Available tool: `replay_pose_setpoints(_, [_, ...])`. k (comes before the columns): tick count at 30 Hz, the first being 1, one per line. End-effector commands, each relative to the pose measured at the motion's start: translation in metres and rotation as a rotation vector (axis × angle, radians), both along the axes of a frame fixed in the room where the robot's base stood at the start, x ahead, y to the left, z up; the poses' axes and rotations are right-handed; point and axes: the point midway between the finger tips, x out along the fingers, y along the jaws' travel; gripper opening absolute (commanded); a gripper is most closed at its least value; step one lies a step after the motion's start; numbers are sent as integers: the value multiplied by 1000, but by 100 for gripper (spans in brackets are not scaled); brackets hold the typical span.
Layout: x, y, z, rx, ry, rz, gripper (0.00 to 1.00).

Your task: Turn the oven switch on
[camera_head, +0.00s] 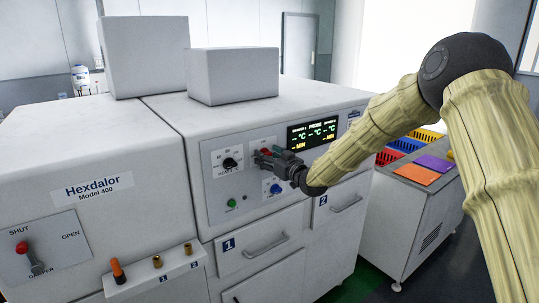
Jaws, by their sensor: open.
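The oven control panel (214,186) is on the front of the white machine in the middle. It carries a black rotary knob (229,163), a green button (231,203) and a blue knob (276,188). A small red part (266,152) shows right at my gripper, mostly hidden by it. My gripper (262,157) is open in front of the panel's upper right, close to the red part. I cannot tell whether it touches the panel. The labels are too small to read, so I cannot tell which control is the oven switch.
A lit display (312,132) sits right of the panel, above drawers with handles (266,245). At left, the Hexdalor unit has a red-tipped lever (24,249) and an orange-handled piece (118,271) on a ledge. A side table (418,200) with coloured bins stands at right.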

Motion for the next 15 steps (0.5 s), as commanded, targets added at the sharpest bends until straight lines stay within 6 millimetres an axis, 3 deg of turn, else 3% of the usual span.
replay_pose_setpoints(7, [1, 0, 0, 0, 0, -1, 59])
replay_pose_setpoints(15, [1, -1, 0, 1, -1, -1, 13])
